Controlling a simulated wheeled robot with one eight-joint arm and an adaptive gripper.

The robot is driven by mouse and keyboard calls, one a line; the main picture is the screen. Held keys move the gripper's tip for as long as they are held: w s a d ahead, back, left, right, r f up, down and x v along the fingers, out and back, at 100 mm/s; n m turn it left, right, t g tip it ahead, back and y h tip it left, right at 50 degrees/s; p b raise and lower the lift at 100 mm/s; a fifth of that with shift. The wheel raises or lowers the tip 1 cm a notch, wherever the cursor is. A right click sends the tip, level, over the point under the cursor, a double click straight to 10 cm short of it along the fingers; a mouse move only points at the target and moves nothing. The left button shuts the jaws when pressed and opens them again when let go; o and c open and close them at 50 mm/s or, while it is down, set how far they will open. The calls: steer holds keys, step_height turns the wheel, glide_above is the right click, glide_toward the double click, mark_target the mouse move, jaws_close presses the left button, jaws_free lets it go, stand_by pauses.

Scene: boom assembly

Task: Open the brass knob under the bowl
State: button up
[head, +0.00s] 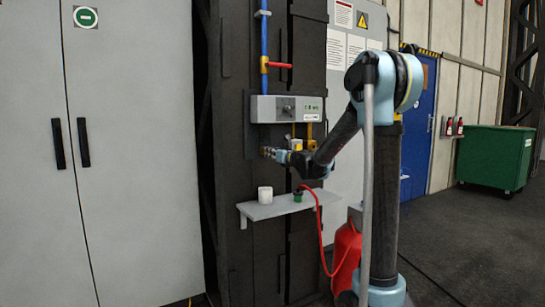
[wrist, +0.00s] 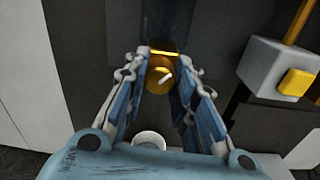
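The brass knob (wrist: 160,78) shows in the wrist view as a round golden piece with a pale mark on its face. It sits between the two fingers of my gripper (wrist: 162,62); I cannot tell whether they touch it. My fingers are spread apart. In the head view my gripper (head: 268,153) is at the dark column, below the grey control box, and hides the knob there. I cannot clearly make out a bowl above the knob; only a dark, blurred surface shows there.
A white cup (head: 265,195) and a small green-black item (head: 298,195) stand on a shelf (head: 280,208) below my gripper. A grey box (head: 288,109) with a dial hangs above. A grey block with a yellow button (wrist: 296,82) is at right. A red hose (head: 319,225) hangs beside the shelf.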

steer(key=shift+n, duration=0.8)
steer(key=o, duration=1.1)
steer(key=v, duration=1.2)
